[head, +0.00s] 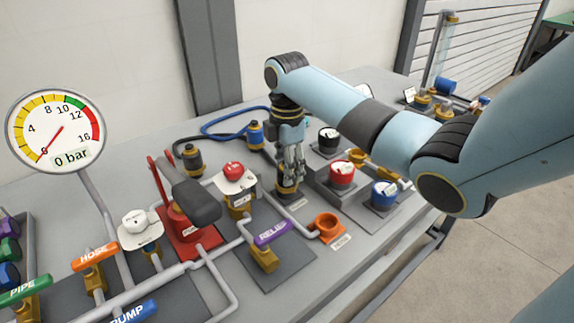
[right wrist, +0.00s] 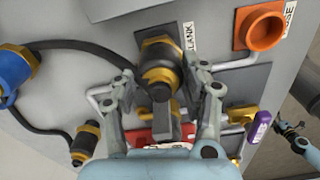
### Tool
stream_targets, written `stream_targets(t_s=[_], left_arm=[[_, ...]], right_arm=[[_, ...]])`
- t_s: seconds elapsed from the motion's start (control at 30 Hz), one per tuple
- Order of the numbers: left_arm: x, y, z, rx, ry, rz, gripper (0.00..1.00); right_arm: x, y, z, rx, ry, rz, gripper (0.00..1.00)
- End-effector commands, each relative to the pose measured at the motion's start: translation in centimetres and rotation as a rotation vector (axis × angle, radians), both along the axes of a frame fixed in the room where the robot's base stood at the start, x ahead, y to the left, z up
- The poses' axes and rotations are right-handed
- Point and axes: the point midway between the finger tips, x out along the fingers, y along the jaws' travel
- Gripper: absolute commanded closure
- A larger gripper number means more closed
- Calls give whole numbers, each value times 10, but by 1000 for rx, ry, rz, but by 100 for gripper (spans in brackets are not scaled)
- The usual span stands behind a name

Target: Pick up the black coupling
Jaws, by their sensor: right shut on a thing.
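My right gripper (head: 291,168) reaches down over the middle of the skid. It is shut on a black coupling with brass parts (head: 287,188). In the right wrist view the black coupling (right wrist: 160,68) sits between the two fingers, beside a partly hidden label ending in "LANK". I cannot tell whether it still touches its seat. A second black and brass coupling (head: 189,158), with a black hose, stands to the left and also shows in the right wrist view (right wrist: 86,142). My left arm seems to show small at the lower right of the wrist view, its jaws unclear.
An orange socket (head: 328,226) stands right of the held coupling. A red-based lever pump (head: 190,235) and purple relief handle (head: 270,232) are in front. The gauge (head: 55,130) shows 0 bar.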

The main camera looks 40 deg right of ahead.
Motion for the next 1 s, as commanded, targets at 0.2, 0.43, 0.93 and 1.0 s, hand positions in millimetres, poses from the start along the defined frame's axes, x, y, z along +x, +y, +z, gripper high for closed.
stream_targets(t_s=[0.2,0.43,0.93,1.0], left_arm=[[0,0,0,0,0,0,2],[0,0,0,0,0,0,2],[2,0,-3,1,-3,0,2],[3,1,-4,1,-5,0,2]], right_arm=[[0,0,0,0,-1,0,94],[1,0,2,-1,-2,0,94],[-25,-26,60,-9,1,0,94],[-37,-38,71,-9,1,1,94]])
